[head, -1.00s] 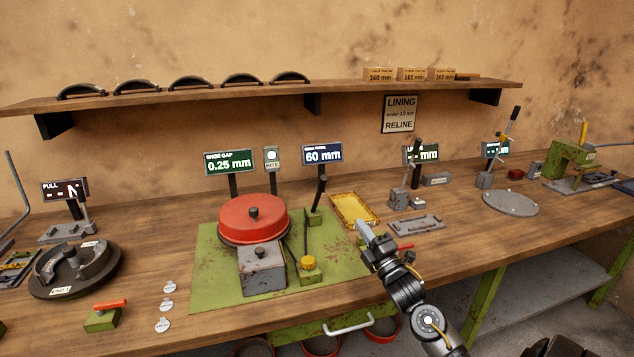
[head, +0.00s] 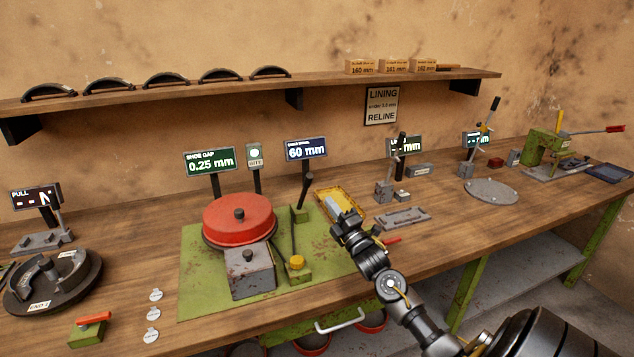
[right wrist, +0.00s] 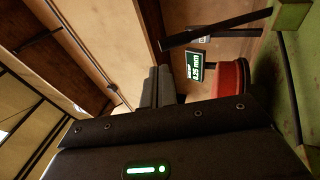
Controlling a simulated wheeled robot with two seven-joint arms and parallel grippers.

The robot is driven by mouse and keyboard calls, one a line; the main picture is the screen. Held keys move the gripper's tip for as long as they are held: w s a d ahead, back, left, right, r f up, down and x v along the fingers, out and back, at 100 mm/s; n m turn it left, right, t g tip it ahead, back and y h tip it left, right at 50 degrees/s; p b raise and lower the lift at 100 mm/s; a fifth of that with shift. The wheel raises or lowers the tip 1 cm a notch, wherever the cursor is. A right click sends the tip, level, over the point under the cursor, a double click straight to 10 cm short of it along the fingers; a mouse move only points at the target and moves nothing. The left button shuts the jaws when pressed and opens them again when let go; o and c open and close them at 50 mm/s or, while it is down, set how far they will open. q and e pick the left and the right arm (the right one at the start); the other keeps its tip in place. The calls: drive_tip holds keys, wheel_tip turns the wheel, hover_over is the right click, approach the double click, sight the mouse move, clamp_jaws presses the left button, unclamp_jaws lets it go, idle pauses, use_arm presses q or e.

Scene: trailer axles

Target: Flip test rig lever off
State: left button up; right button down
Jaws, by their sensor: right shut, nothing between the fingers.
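The rig stands on a green plate (head: 200,290) with a red drum (head: 238,215) on it. A black lever (head: 306,190) rises from a green block at the plate's back right, leaning right. A second thin dark lever (head: 293,235) stands by a yellow knob (head: 296,262). I cannot tell which is the test rig lever. My right gripper (head: 333,204) is shut and empty, just right of the black lever, apart from it, in front of the yellow tray. In the right wrist view its fingers (right wrist: 158,87) are together, with a dark bar and the red drum (right wrist: 229,78) beyond. My left gripper is not in view.
The yellow tray (head: 324,194) is partly hidden by my right gripper. Displays reading 0.25 mm (head: 209,161) and 60 mm (head: 306,149) stand behind the rig. A grey flat fixture (head: 403,217) lies to the right.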

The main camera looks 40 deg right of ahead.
sight(311, 178)
drive_tip(key=p+x, duration=0.2)
drive_tip(key=x, duration=0.4)
drive_tip(key=shift+w+r, duration=0.25)
drive_tip(key=shift+r, duration=0.05)
drive_tip(key=shift+p+x, duration=0.45)
drive_tip(key=shift+x, duration=0.45)
drive_tip(key=shift+f, duration=0.2)
drive_tip(key=shift+w, duration=0.1)
